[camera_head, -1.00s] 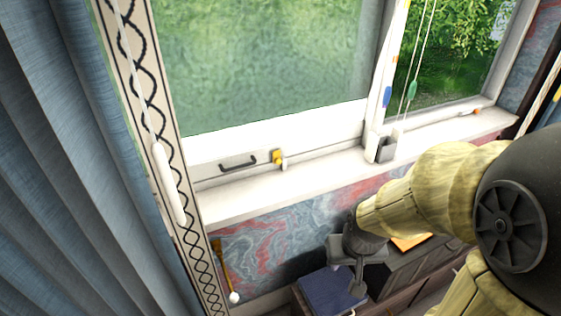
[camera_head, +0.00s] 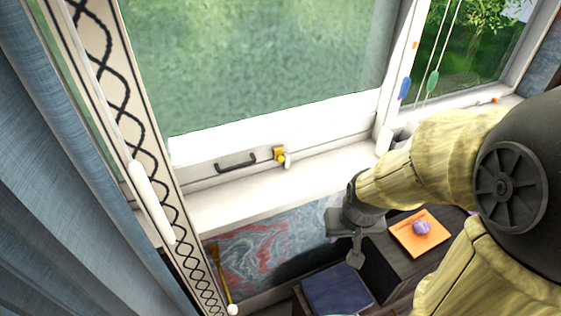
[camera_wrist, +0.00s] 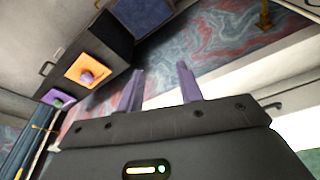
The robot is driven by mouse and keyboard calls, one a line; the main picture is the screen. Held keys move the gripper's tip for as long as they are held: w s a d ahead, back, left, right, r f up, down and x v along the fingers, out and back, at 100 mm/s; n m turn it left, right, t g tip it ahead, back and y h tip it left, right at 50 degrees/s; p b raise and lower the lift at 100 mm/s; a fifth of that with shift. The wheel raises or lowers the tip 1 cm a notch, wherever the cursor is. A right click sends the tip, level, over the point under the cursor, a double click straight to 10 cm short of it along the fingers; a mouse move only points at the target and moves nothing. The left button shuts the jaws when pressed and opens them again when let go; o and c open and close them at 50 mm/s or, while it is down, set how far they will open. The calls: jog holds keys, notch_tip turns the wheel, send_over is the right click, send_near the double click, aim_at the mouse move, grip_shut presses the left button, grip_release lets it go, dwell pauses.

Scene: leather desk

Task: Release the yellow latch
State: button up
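The yellow latch (camera_head: 280,155) sits on the bottom rail of the large window sash, just right of a dark pull handle (camera_head: 236,162). A small whitish piece shows beside it. My gripper (camera_head: 356,258) hangs below and right of the latch, in front of the wall under the sill, clearly apart from it. In the wrist view my gripper (camera_wrist: 161,86) shows two purple-grey fingers spread apart with nothing between them. I cannot make out the latch in the wrist view.
The white sill (camera_head: 250,198) runs under the window. A blue curtain (camera_head: 60,200) and patterned trim stand at left. Below are a dark blue item (camera_head: 342,290) and an orange square (camera_head: 420,233) bearing a purple object (camera_head: 421,227). Cords with blue and green pulls hang at right.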

jog(key=shift+o, duration=0.4)
jog(key=w+a+f+n+t+h+p, duration=0.1)
jog(key=w+a+f+n+t, duration=0.2)
jog(key=w, duration=0.4)
jog(key=w+a+f+n+t+p, duration=0.1)
jog(key=w+a+f+n+t, duration=0.15)
jog(key=w+f, duration=0.35)
jog(key=w+a+r+n+t+y+p, duration=0.1)
jog(key=w+a+r+n+t+y, duration=0.1)
jog(key=w+a+n+t, duration=0.2)
jog(key=a+n+t, duration=0.2)
jog(key=n+t, duration=0.1)
jog(key=shift+a+r+p, duration=0.3)
jog(key=shift+a+p, duration=0.05)
jog(key=shift+a, duration=0.05)
jog(key=shift+t, duration=0.25)
jog(key=p, duration=0.5)
send_near(281, 161)
jog(key=x, duration=0.8)
jog(key=shift+w, duration=0.45)
